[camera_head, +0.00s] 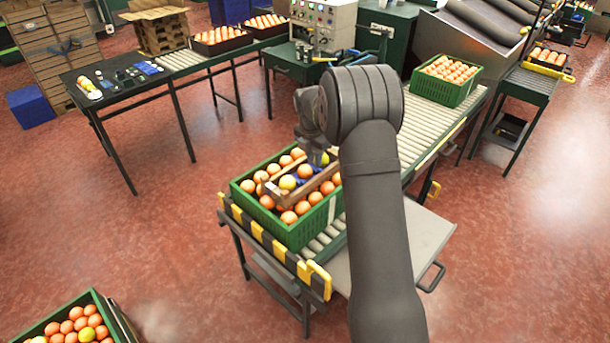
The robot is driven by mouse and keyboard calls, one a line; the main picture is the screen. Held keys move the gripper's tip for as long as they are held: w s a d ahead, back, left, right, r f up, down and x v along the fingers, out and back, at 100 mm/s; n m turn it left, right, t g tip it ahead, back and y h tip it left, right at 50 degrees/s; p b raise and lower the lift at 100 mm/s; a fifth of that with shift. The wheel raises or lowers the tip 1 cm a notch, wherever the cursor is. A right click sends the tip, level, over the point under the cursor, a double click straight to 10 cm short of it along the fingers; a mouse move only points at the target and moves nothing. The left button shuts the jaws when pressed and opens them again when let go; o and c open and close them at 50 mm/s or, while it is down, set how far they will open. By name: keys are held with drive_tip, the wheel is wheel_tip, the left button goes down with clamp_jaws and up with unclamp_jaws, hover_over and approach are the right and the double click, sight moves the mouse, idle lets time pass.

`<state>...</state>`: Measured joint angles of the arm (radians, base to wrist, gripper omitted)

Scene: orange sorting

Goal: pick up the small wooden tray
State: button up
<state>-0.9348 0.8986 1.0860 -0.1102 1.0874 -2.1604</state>
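The small wooden tray (273,196) sits inside the green crate (295,236) at the near end of the roller conveyor, on top of the oranges there. It looks slightly tilted and holds several oranges and a yellowish fruit (288,182). My gripper (318,158) is over the far right part of the tray, pointing down. Its fingertips are small and dark here and partly merge with the tray and fruit, so I cannot tell whether they touch the tray or are closed. My arm hides the right side of the crate.
A yellow-and-black striped bar (270,243) edges the conveyor's near end. Another green crate of oranges (446,80) stands farther up the rollers (420,118). A third crate (75,322) is at the bottom left. A dark table (120,88) stands at the upper left.

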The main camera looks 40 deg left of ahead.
sight(316, 178)
drive_tip(key=f, duration=0.6)
drive_tip(key=w+f, duration=0.1)
drive_tip(key=f, duration=0.2)
drive_tip(key=shift+w+f, duration=0.1)
clamp_jaws()
